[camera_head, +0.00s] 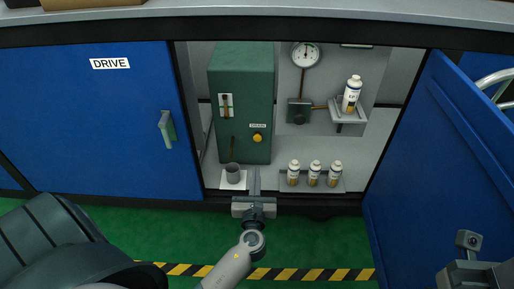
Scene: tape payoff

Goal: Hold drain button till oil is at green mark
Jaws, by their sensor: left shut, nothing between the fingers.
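The green tank unit (240,90) stands inside the open cabinet. Its yellow round drain button (257,138) sits on the lower front, under a small white label (258,126). A narrow sight gauge (226,106) is at the unit's upper left; the oil level and a green mark are too small to tell. A grey cup (233,170) stands on a white pad below the unit. My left gripper (254,178) is shut and empty, pointing into the cabinet just right of the cup and below the button, apart from the button. My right gripper (468,245) shows only partly at the lower right; its jaws are unclear.
Small bottles (315,173) stand in a rack right of my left gripper. Another bottle (352,93) is on a wall shelf, near a round dial (305,55). A blue door (430,160) stands open at right; a closed one marked DRIVE (80,120) is at left.

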